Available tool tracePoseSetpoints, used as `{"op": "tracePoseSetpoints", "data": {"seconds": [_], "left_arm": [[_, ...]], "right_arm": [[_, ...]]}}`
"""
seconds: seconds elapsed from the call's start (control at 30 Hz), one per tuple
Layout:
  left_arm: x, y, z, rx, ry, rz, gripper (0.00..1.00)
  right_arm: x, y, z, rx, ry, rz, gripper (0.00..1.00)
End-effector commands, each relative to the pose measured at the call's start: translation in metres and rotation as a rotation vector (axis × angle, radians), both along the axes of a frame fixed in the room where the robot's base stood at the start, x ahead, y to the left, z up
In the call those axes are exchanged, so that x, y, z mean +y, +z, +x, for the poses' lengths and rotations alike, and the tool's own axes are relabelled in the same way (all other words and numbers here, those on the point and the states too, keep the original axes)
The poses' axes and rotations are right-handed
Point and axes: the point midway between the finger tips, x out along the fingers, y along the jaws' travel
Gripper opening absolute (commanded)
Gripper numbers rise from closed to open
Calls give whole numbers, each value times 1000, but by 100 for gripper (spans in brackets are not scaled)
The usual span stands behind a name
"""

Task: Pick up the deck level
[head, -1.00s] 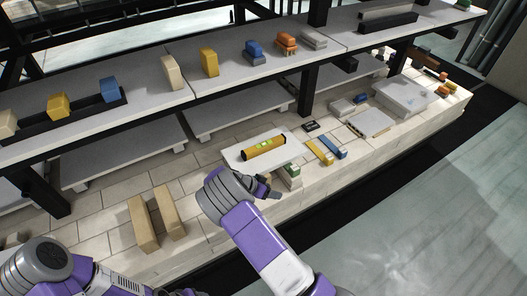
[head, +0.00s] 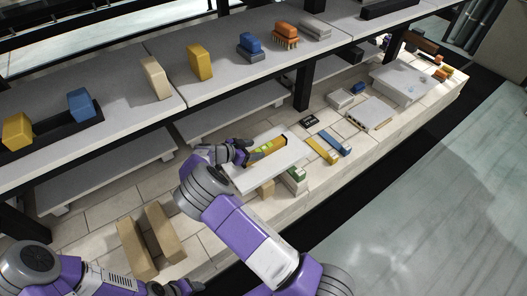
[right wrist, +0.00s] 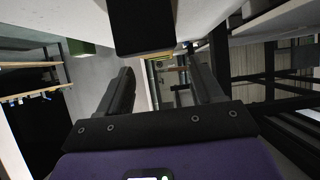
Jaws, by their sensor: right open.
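The deck level (head: 270,147) is a yellow-orange bar with green vials and a dark end. It lies on a pale raised slab (head: 277,168) on the lower deck. My right gripper (head: 246,152) is open at the level's left end, partly covering it. I cannot tell in the head view whether the level is between the fingers. The right wrist view shows the two dark fingers (right wrist: 165,85) apart, with a dark block close beyond them, perhaps the level's end. My left gripper (head: 180,288) shows only partly at the bottom edge, its jaws unclear.
The upper shelf (head: 225,80) with several coloured blocks overhangs the deck behind the level. A dark post (head: 303,88) stands behind right. Two tan bars (head: 137,249) lie at the left. Yellow and blue pieces (head: 322,150) lie right of the slab.

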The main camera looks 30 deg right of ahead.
Motion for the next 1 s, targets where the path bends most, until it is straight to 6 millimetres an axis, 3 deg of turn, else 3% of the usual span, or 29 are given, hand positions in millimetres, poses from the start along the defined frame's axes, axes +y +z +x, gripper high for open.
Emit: {"op": "tracePoseSetpoints", "data": {"seconds": [0.2, 0.47, 0.9, 1.0], "left_arm": [[0, -11, 0, -1, 0, 0, 60], [0, -10, 0, -1, 0, 0, 60], [0, -10, 0, -1, 0, 0, 60], [0, -10, 0, -1, 0, 0, 60]], "right_arm": [[-29, -20, 2, 1, -3, 0, 66], [-32, -20, 3, 1, 0, 1, 66], [-32, -20, 2, 1, 0, 1, 0], [-32, -19, 3, 1, 0, -1, 0]]}}
